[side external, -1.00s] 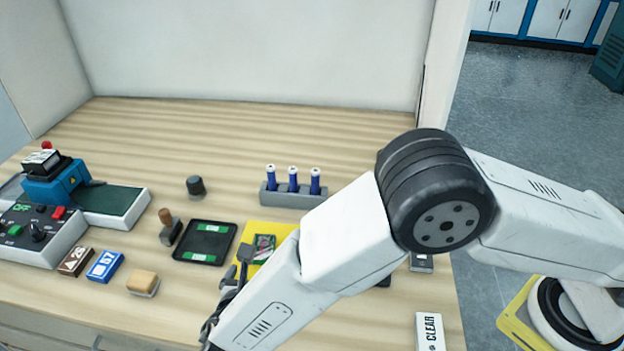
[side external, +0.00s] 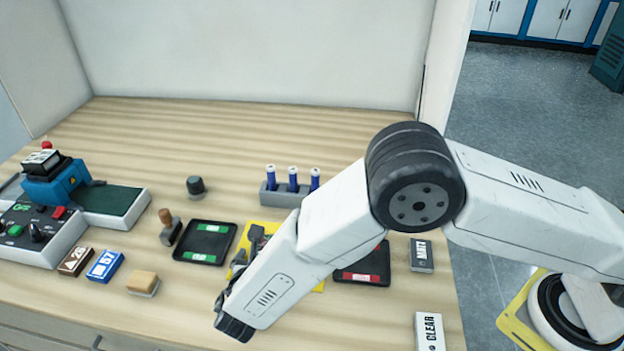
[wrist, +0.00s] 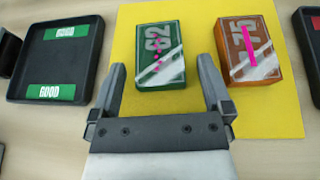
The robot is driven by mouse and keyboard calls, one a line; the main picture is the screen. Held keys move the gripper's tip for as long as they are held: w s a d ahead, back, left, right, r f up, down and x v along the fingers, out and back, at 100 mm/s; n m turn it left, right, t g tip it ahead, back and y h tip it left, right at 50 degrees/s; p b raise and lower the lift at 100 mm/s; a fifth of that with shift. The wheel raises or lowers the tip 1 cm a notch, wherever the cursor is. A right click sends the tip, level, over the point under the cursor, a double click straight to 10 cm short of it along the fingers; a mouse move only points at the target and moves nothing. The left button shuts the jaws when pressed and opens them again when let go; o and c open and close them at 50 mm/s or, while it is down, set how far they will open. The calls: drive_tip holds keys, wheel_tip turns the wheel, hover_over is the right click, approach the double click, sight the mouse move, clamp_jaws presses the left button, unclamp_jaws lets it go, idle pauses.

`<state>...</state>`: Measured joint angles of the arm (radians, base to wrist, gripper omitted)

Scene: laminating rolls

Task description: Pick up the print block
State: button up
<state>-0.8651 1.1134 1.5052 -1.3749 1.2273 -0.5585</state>
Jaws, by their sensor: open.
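My gripper (wrist: 160,72) is open and empty over the yellow mat (wrist: 288,115). In the wrist view a green block (wrist: 160,62) marked 62, with pink marks and a clear glossy strip, lies just beyond and between the fingertips. An orange-brown block (wrist: 249,50) marked 75, with a pink stroke, lies right of the right finger. In the side view my gripper (side external: 258,238) hides most of both. A brown block (side external: 76,262) and a blue block (side external: 106,266) marked 57 lie by the machine at left. I cannot tell which is the print block.
A black tray with GOOD labels (wrist: 63,62) is left of the mat; a red-labelled tray (side external: 363,262) is right. A stamp (side external: 168,228), a sponge-like block (side external: 143,283), a rack of blue tubes (side external: 284,197) and the blue machine (side external: 55,185) stand around. Bare wood lies in front.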

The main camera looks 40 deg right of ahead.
idle(0.3)
drive_tip(key=c, duration=1.3)
drive_tip(key=shift+o, duration=0.2)
drive_tip(key=shift+r, duration=0.2)
drive_tip(key=shift+r, duration=0.9)
drive_tip(key=s+d+r, duration=0.6)
drive_tip(key=s+r, duration=0.5)
drive_tip(key=s, duration=0.1)
drive_tip(key=shift+s, duration=0.3)
drive_tip(key=shift+w+d, duration=0.1)
